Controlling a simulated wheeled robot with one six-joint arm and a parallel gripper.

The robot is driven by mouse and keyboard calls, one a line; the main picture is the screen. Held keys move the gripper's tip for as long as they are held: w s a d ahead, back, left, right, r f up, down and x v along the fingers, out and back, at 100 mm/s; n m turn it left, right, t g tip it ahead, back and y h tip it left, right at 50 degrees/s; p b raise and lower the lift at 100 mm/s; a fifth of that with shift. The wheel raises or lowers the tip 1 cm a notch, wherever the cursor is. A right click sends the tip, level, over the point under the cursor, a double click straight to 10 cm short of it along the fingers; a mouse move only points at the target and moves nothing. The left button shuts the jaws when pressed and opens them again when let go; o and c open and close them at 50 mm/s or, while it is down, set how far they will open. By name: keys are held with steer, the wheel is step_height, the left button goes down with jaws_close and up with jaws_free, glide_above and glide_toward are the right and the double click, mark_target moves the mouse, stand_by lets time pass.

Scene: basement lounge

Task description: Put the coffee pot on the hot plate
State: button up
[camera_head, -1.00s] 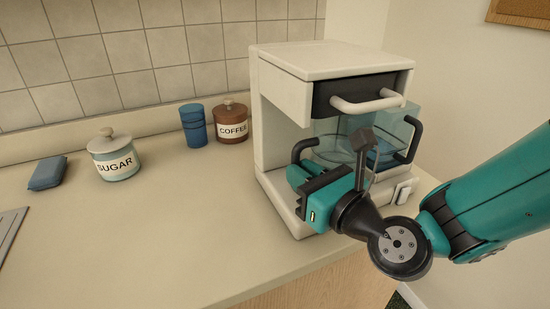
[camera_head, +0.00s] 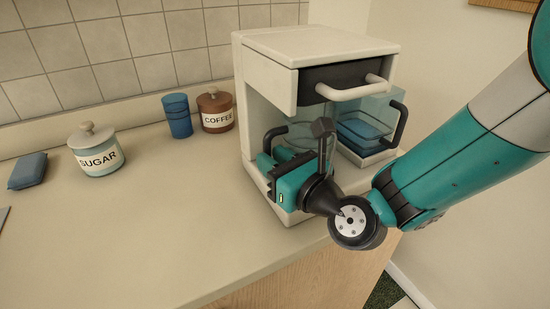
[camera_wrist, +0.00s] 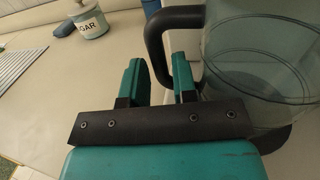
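The glass coffee pot (camera_head: 298,136) with a black handle (camera_head: 272,137) is in the lower bay of the cream coffee maker (camera_head: 262,80). In the wrist view the pot (camera_wrist: 265,65) fills the upper right, its handle (camera_wrist: 153,40) on its left side. My gripper (camera_head: 268,165) is in front of the bay at the pot's handle. In the wrist view my gripper's fingers (camera_wrist: 160,82) are apart, with the handle's lower part seen in the gap; I cannot tell whether they touch it. The hot plate is hidden in the head view, so contact with the pot is unclear.
The clear water tank (camera_head: 372,125) with a black handle is at the machine's right. A sugar jar (camera_head: 97,158), blue cup (camera_head: 178,117), coffee jar (camera_head: 216,112) and blue folded thing (camera_head: 28,171) stand along the back. The front-left counter (camera_head: 130,235) is clear.

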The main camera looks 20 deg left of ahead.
steer(key=shift+o, duration=0.9)
steer(key=shift+r, duration=0.1)
steer(key=shift+r, duration=0.1)
steer(key=b+v, duration=0.8)
steer(key=v, duration=0.4)
steer(key=shift+s+r, duration=0.1)
steer(key=shift+r, duration=0.05)
